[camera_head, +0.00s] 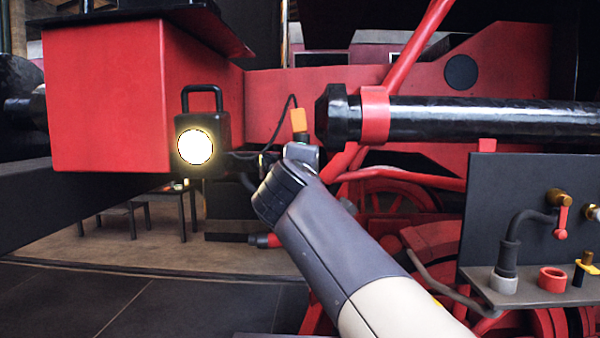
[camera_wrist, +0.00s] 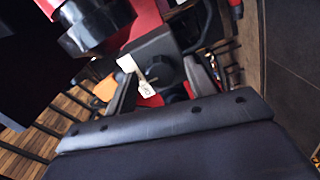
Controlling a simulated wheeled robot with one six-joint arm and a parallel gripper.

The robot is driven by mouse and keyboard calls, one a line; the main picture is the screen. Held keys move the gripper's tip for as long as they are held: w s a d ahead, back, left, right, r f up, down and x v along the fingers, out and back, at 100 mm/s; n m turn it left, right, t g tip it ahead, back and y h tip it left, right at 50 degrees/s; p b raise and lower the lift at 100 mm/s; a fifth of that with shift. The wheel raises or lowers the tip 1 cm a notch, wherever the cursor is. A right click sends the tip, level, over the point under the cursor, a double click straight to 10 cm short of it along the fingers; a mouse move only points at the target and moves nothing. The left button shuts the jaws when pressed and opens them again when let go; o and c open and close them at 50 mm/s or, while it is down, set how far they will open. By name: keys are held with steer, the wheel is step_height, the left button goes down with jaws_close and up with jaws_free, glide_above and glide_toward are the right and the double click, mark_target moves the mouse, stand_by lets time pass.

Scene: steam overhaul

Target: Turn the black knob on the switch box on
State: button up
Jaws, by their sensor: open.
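In the wrist view a dark grey box (camera_wrist: 150,48) lies ahead of my gripper. It appears to be the switch box, with a round black knob (camera_wrist: 160,72) on its near face and a small pale lettered tag (camera_wrist: 146,89) beside the knob. The knob's setting cannot be read. In the head view my gripper (camera_head: 300,154) is at the far end of my arm, in front of the red engine frame. It is open, its fingers mostly hidden by the wrist, and I see nothing held. Contact with the knob cannot be told.
A black lamp (camera_head: 204,132) with a glowing lens hangs left of my wrist. A thick black pipe with a red collar (camera_head: 375,115) runs right of the gripper. A dark panel with valves (camera_head: 510,205) stands at right. Open floor (camera_head: 130,240) lies at lower left.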

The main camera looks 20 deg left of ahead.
steer(key=b+v, duration=0.2)
steer(key=v, duration=0.8)
steer(key=shift+s+b, duration=0.35)
steer(key=shift+s, duration=0.05)
steer(key=shift+w, duration=0.1)
steer(key=p+x, duration=0.3)
steer(key=x, duration=0.7)
steer(key=shift+w, duration=0.3)
steer(key=shift+s, duration=0.1)
